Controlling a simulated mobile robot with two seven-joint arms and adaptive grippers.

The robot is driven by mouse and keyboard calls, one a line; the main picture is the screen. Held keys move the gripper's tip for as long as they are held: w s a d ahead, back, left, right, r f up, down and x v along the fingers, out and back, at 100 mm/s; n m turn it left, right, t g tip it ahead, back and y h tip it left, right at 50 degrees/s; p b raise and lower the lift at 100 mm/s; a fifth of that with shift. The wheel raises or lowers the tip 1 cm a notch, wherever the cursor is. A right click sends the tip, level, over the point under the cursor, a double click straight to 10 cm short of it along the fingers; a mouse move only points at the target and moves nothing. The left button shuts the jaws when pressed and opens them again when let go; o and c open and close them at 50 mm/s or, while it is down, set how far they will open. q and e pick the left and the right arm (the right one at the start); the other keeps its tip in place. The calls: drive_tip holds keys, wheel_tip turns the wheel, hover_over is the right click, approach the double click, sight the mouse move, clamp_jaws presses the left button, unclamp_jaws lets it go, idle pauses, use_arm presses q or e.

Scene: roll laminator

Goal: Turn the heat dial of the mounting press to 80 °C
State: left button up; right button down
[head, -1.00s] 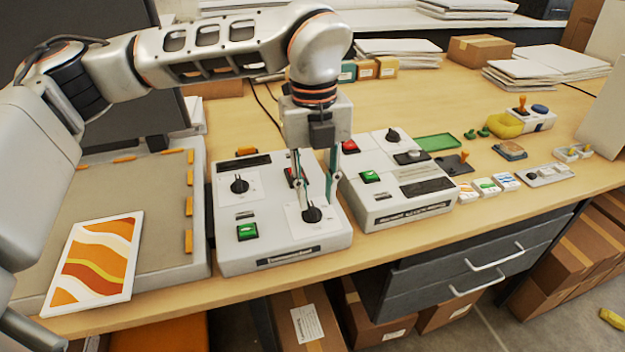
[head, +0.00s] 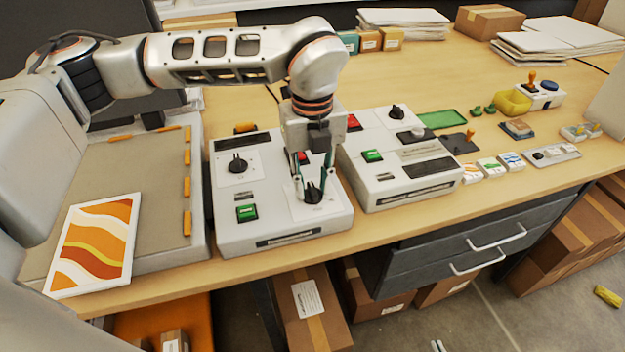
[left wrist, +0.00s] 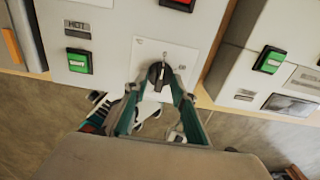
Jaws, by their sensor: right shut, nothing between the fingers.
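The white machine (head: 236,226) under my left arm has a black dial (head: 314,193) on a pale square plate at its front right. The dial also shows in the left wrist view (left wrist: 158,74), with small marks around it that are too small to read. My left gripper (head: 312,188) points down over this dial, its two teal fingers on either side of the knob. In the left wrist view the fingers (left wrist: 158,82) stand apart with some gap beside the knob. My right gripper (head: 438,346) shows only as small tips at the bottom edge, shut and empty.
The machine also has a second black dial (head: 238,165), a green switch (head: 246,213) and a red switch (head: 303,157). A similar white machine (head: 400,170) stands close on the right. A striped orange print (head: 95,245) lies at the left.

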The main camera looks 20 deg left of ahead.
use_arm(q)
drive_tip(key=shift+c, duration=0.4)
clamp_jaws()
